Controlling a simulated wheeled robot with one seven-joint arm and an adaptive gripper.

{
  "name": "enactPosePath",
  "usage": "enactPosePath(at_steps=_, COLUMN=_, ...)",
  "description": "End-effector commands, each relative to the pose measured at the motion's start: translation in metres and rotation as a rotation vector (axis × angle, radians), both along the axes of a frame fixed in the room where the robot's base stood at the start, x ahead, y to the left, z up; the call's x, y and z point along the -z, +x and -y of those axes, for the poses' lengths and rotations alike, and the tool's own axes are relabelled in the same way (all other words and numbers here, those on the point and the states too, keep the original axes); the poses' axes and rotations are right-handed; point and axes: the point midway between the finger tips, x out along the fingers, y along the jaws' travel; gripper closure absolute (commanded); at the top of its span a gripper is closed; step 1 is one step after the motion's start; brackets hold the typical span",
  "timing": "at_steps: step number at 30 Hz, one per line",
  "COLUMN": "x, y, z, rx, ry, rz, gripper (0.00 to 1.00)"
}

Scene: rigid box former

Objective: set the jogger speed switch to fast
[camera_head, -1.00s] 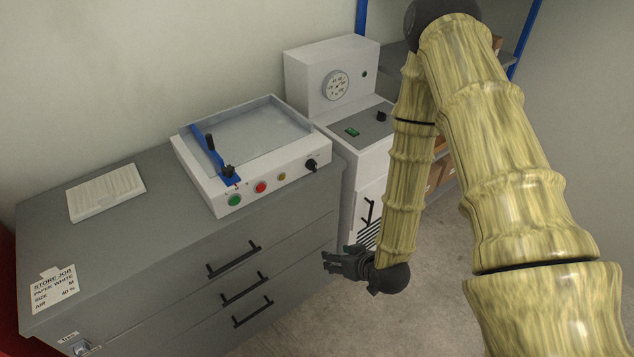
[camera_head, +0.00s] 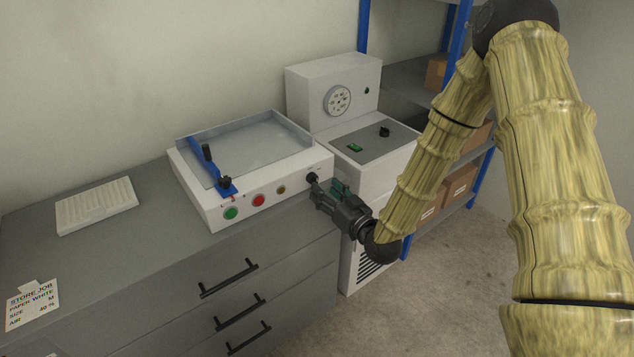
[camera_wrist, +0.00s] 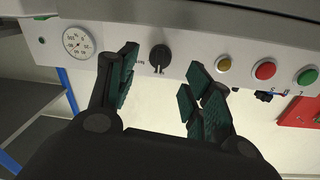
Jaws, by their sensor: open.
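The jogger (camera_head: 205,205) is a white tray machine on the grey cabinet. Its front panel carries a black rotary switch (camera_head: 312,178) at the right end, beside the coloured buttons. In the wrist view the switch (camera_wrist: 159,56) lies between the open fingers, a little beyond their tips. Small lettering beside it is too small to read for sure. My gripper (camera_head: 325,190) is open and empty, just in front of the switch, with no contact that I can make out. In the wrist view my gripper (camera_wrist: 160,80) shows its green finger pads apart.
Green (camera_head: 231,213), red (camera_head: 258,200) and amber (camera_head: 281,189) buttons sit left of the switch. A white unit with a dial (camera_head: 338,100) stands behind right. Drawer handles (camera_head: 229,278) protrude below.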

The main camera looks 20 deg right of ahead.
Motion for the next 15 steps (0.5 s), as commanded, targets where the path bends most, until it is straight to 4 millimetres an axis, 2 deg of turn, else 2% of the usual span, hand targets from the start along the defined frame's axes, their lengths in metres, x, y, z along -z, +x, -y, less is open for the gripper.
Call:
enactPosePath(at_steps=6, x=0.000, y=0.031, z=-0.009, rx=0.000, ry=-0.002, rz=-0.002, gripper=0.49)
enactPosePath(at_steps=15, x=0.001, y=0.049, z=-0.015, rx=0.000, ry=-0.001, rz=-0.002, gripper=0.49)
